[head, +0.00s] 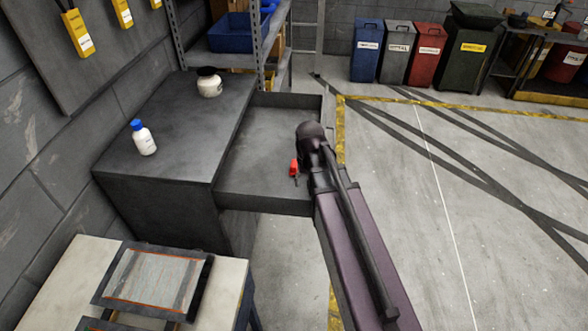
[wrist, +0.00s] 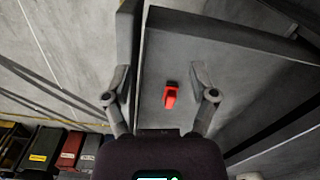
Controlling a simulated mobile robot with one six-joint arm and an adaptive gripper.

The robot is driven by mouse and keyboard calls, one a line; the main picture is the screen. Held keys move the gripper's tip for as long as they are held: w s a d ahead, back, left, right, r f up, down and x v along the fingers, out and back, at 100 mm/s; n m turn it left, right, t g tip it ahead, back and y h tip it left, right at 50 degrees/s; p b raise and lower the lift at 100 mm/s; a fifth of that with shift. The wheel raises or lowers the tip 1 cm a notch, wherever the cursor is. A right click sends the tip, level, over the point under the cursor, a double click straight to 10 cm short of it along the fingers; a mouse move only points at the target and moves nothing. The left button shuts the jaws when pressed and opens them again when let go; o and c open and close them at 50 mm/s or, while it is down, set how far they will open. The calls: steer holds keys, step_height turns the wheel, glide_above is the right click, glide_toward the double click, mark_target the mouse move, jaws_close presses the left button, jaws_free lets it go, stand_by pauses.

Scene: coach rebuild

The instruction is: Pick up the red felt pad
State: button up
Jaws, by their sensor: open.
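The red felt pad (wrist: 170,95) is a small red piece on the floor of the open grey drawer (head: 262,201). In the head view the pad (head: 293,167) shows near the drawer's right side, just left of my arm's end. My gripper (wrist: 159,76) is open, with nothing between its fingers. In the wrist view the pad appears between the fingers, closer to the right finger. The left finger shows over the drawer's side wall (wrist: 129,45). The gap in height between fingers and pad is hard to tell. My arm hides part of the drawer's right side in the head view.
The dark cabinet top (head: 170,125) left of the drawer holds a white bottle with a blue cap (head: 143,139) and a white jar with a black lid (head: 209,84). A shelf with a blue crate (head: 236,36) stands behind. The floor to the right is clear.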

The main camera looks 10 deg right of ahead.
mark_target(294, 163)
steer(key=w+m, duration=0.2)
steer(key=w, duration=1.9)
steer(key=shift+w+m, duration=0.3)
steer(key=shift+w, duration=0.1)
steer(key=shift+f, duration=0.25)
step_height(294, 163, down, 8)
steer(key=b, duration=0.9)
steer(key=shift+f, duration=0.2)
steer(key=shift+d+f+b, duration=0.1)
steer(key=shift+f+b, duration=2.45)
steer(key=shift+f, duration=0.05)
jaws_close()
